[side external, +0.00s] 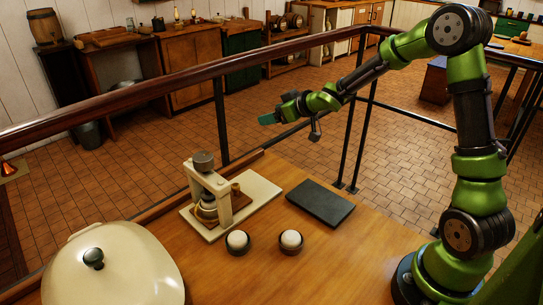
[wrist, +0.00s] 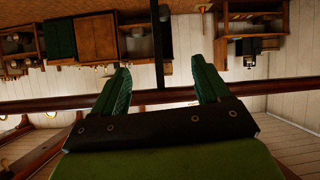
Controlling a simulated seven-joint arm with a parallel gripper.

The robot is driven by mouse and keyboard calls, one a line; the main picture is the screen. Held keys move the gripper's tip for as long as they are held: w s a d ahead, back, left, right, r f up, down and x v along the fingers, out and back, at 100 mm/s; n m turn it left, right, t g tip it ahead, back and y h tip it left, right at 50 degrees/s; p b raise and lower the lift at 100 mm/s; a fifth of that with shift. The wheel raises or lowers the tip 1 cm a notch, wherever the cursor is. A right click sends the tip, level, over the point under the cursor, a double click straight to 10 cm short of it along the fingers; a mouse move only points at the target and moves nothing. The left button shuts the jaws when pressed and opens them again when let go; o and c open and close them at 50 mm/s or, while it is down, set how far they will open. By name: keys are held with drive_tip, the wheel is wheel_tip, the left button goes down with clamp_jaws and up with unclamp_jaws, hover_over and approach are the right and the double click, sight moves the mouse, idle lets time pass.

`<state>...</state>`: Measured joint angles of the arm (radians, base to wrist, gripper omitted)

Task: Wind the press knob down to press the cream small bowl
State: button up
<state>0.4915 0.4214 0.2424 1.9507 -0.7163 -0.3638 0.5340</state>
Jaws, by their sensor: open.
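The press (side external: 222,201) stands on a cream base board at the back of the wooden table in the side view. Its dark grey knob (side external: 203,160) sits on top of the cream frame. Under the frame is a round cream piece (side external: 206,210), probably the small bowl, partly hidden by the frame post. My gripper (side external: 268,119) is raised in the air, up and right of the press, well apart from it. In the wrist view my gripper (wrist: 162,88) shows two green fingers spread apart with nothing between them. The press is not in the wrist view.
Two dark cups with white contents (side external: 237,241) (side external: 291,240) stand in front of the press. A dark flat slab (side external: 320,203) lies to its right. A large cream lidded dish (side external: 112,270) is at front left. A brown rail (side external: 180,80) runs behind the table.

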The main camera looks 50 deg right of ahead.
drive_tip(key=w+a+f+n+t+y, duration=0.1)
drive_tip(key=w+a+f+n+y, duration=0.15)
drive_tip(key=y, duration=0.25)
drive_tip(key=n+g+y, duration=1)
drive_tip(key=n+y, duration=0.2)
approach(197, 169)
drive_tip(key=w+a, duration=0.1)
drive_tip(key=a, duration=0.2)
drive_tip(key=w+a, duration=0.1)
drive_tip(key=a, duration=0.5)
drive_tip(key=shift+w+a+r, duration=0.15)
drive_tip(key=shift+w+r, duration=0.15)
drive_tip(key=shift+w, duration=0.1)
drive_tip(key=c, duration=1)
drive_tip(key=shift+o, duration=0.2)
drive_tip(key=shift+m+t, duration=0.25)
drive_tip(key=shift+t, duration=0.15)
